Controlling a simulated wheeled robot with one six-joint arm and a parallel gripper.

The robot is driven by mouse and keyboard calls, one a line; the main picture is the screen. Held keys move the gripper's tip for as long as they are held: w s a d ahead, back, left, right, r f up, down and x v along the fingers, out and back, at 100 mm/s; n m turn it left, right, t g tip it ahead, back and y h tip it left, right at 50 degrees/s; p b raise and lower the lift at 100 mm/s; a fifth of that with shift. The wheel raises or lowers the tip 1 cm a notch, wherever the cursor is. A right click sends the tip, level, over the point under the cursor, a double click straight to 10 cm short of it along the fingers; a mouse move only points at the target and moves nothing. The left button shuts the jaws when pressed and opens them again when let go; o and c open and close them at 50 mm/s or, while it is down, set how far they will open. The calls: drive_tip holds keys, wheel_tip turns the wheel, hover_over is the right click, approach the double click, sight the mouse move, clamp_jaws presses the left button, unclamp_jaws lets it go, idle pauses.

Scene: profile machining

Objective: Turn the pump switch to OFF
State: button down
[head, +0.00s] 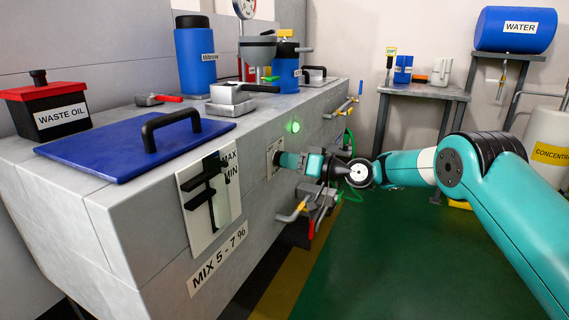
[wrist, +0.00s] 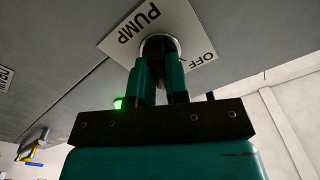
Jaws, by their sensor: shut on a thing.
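The pump switch (wrist: 159,44) is a round dark knob on a white plate (wrist: 120,38) marked PUMP and OFF. In the wrist view the OFF label (wrist: 202,62) is to the right of the knob. My gripper (wrist: 160,62) is shut on the knob, with one teal finger on each side. The fingers hide much of the knob, so its pointing direction cannot be told. In the head view my gripper (head: 284,160) reaches the plate (head: 273,158) on the grey machine's front face. A green lamp (head: 294,126) glows above it, and it also shows in the wrist view (wrist: 118,103).
A level gauge (head: 210,198) marked MAX and MIN is left of the switch. A blue lid (head: 140,148) and a waste oil box (head: 50,110) sit on top. The green floor (head: 400,250) is open.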

drive_tip(key=shift+f+n+b, duration=0.15)
drive_tip(key=shift+n+b, duration=1.65)
drive_tip(key=shift+b, duration=0.65)
drive_tip(key=shift+n+b, duration=0.4)
drive_tip(key=shift+b, duration=0.3)
drive_tip(key=shift+n+b, duration=0.8)
drive_tip(key=shift+b, duration=0.45)
drive_tip(key=n+b, duration=0.1)
drive_tip(key=b, duration=0.2)
drive_tip(key=shift+n, duration=0.4)
drive_tip(key=shift+n+b, duration=0.6)
drive_tip(key=shift+b, duration=0.3)
drive_tip(key=n+b, duration=0.2)
drive_tip(key=b, duration=0.1)
drive_tip(key=c, duration=1)
unclamp_jaws()
